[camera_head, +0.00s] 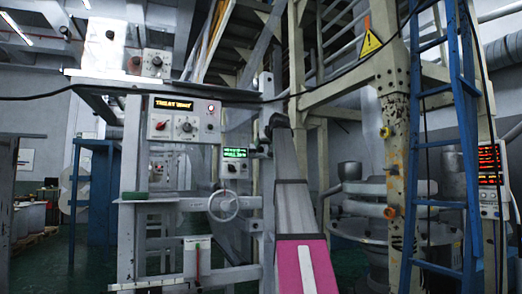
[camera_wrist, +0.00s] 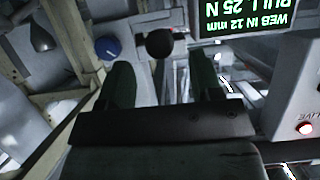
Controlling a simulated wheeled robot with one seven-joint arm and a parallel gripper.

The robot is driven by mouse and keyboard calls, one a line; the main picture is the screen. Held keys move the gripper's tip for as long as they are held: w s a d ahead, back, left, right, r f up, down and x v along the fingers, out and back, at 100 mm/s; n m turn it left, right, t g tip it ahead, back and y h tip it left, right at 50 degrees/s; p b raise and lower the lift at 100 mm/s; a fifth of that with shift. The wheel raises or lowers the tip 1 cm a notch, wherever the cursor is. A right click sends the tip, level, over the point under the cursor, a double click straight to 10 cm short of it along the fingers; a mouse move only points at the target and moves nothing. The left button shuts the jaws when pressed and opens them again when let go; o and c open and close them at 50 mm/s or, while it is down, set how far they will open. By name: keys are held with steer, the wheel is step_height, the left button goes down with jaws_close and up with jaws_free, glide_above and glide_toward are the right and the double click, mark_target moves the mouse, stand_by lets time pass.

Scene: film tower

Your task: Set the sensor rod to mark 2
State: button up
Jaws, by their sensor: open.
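My gripper (camera_wrist: 161,72) is open in the wrist view, its two dark fingers apart. A black ball knob (camera_wrist: 159,43) shows between and just beyond the fingertips; I see no contact with either finger. It may be the end of the sensor rod, but I cannot tell for sure. No numbered marks are readable, so mark 2 cannot be made out. A green-lettered display (camera_wrist: 245,18) appears upside down at upper right, reading "WEB IN 12 mm" and "PULL 25 N". The same display (camera_head: 235,153) is small in the head view, just left of my arm's far end.
A blue round knob (camera_wrist: 108,48) lies left of the ball knob. A grey box with a red lamp (camera_wrist: 305,129) is close on the right.

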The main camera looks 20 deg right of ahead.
mark_target(261, 148)
steer(key=shift+x, duration=2.1)
jaws_close()
steer(key=shift+s, duration=1.6)
jaws_free()
steer(key=v, duration=1)
steer(key=shift+s+r, duration=0.15)
steer(key=shift+s, duration=0.15)
